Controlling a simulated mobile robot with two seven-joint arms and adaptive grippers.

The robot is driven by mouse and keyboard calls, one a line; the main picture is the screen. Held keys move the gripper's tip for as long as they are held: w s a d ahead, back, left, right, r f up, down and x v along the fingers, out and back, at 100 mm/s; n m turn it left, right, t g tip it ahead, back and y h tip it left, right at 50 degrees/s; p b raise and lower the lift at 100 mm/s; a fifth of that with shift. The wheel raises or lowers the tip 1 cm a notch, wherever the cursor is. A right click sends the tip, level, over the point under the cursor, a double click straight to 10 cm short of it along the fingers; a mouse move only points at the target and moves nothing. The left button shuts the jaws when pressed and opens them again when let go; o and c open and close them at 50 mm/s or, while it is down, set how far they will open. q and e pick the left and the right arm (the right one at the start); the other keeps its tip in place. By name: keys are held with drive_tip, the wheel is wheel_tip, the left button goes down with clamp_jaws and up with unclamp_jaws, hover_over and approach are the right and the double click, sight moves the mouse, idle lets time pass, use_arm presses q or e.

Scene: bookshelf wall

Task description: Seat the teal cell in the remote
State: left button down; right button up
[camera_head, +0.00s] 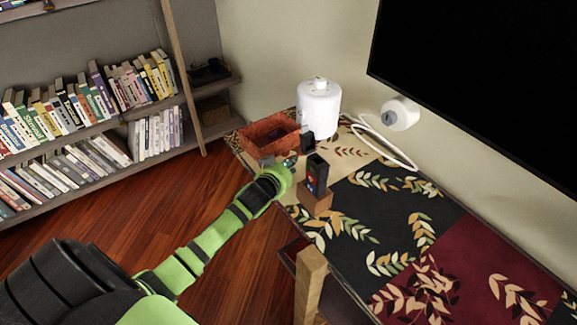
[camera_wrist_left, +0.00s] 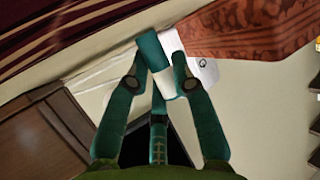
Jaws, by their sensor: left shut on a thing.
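My left gripper (camera_head: 290,163) reaches in over the table's near left edge, between the red-brown tray and the remote. In the left wrist view its fingers (camera_wrist_left: 158,75) are shut on the teal cell (camera_wrist_left: 152,52), whose end sticks out past the fingertips. In the head view the cell is too small to make out clearly. The dark remote (camera_head: 317,172) stands upright in a wooden block (camera_head: 315,203), just right of the gripper and apart from it. I cannot see clearly into its battery bay. My right gripper is in neither view.
The red-brown tray (camera_head: 262,146) stands behind the gripper, with a small black object (camera_head: 308,142) beside it. A white canister (camera_head: 319,108) and a white looped cable (camera_head: 380,145) are at the wall. The patterned tabletop (camera_head: 455,225) is clear at right.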

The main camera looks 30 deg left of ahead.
use_arm(q)
drive_tip(key=shift+f, duration=0.15)
drive_tip(key=c, duration=1.1)
unclamp_jaws()
drive_tip(key=shift+o, duration=0.2)
